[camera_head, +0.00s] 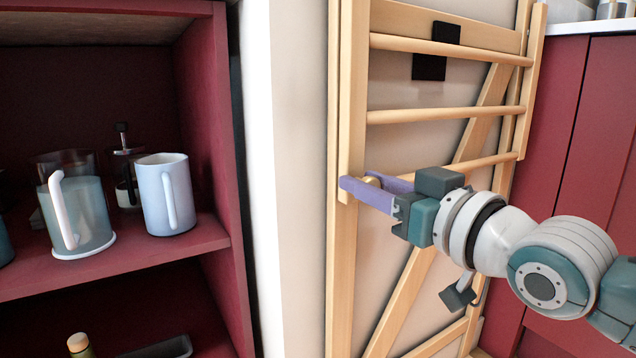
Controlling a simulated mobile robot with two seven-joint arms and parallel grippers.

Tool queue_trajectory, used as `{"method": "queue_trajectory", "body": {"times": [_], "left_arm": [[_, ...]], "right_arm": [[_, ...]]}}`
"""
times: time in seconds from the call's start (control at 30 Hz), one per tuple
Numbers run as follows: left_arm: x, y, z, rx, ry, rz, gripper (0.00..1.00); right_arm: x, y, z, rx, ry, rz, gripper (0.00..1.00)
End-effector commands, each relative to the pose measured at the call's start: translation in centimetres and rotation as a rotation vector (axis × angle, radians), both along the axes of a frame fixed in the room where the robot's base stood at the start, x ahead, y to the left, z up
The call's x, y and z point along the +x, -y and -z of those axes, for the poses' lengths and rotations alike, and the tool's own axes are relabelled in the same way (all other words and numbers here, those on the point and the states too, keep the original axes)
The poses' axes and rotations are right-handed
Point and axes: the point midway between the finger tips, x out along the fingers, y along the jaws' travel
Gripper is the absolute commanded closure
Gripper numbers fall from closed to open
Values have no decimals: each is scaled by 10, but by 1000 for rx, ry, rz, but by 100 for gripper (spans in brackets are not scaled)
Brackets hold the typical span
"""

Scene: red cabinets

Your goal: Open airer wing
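The wooden airer (450,114) is a light frame with horizontal rails and a diagonal brace. It stands upright, flat along the pale wall in the middle of the head view. A small round brass-coloured knob (372,181) shows at its left post. My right gripper (368,187) has purple fingers and reaches in from the right. Its fingers lie on either side of the knob, the nearer one crossing in front of the left post. Whether they press on the knob cannot be told. My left gripper is out of view.
A red open cabinet (215,130) on the left holds a white mug (165,195), a clear pitcher (77,215) and a French press (125,165). Red cabinet fronts (590,130) close off the right side. A black square (430,67) shows behind the upper rails.

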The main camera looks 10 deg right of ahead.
Motion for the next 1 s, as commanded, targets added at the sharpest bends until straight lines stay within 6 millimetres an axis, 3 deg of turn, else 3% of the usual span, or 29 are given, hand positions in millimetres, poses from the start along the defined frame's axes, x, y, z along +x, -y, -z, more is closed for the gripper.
{"method": "queue_trajectory", "body": {"times": [0.03,0.3,1.0], "left_arm": [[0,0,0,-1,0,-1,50],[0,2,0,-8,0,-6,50],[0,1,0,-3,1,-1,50]], "right_arm": [[0,0,0,0,0,0,72],[0,0,0,0,0,0,100],[0,0,0,-1,0,0,100]]}}
